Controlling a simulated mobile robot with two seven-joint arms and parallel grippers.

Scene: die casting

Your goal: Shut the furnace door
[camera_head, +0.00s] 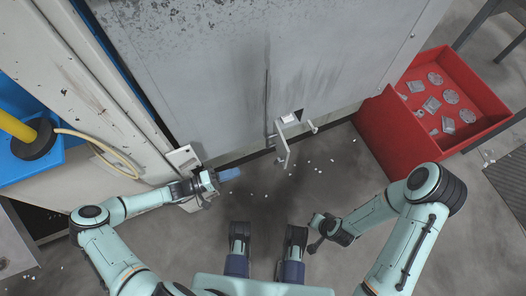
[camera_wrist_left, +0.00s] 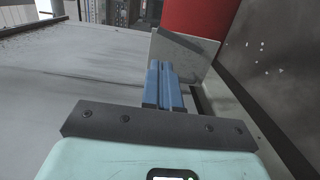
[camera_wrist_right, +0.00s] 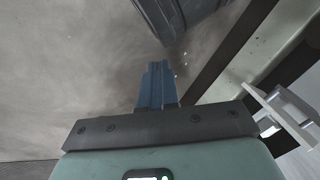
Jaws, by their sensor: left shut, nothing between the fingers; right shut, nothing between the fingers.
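The furnace door front (camera_head: 215,75) is a worn grey metal face with a dark vertical seam near its middle. A pale handle (camera_head: 283,150) stands out from its lower edge, beside a smaller one (camera_head: 312,127). Whether the door stands ajar is not clear. My left gripper (camera_head: 230,174) is shut and empty, below the door face and left of the handle; its blue fingers show in the left wrist view (camera_wrist_left: 163,85). My right gripper (camera_head: 316,246) is shut and empty over the floor, below the handle. Its fingers show in the right wrist view (camera_wrist_right: 155,85), with pale handle parts (camera_wrist_right: 280,110) at right.
A red bin (camera_head: 480,125) with several metal castings stands at the right. A pale slotted bracket (camera_head: 183,157) sits left of the door, close to my left wrist. Small white bits dot the clear floor (camera_head: 340,175).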

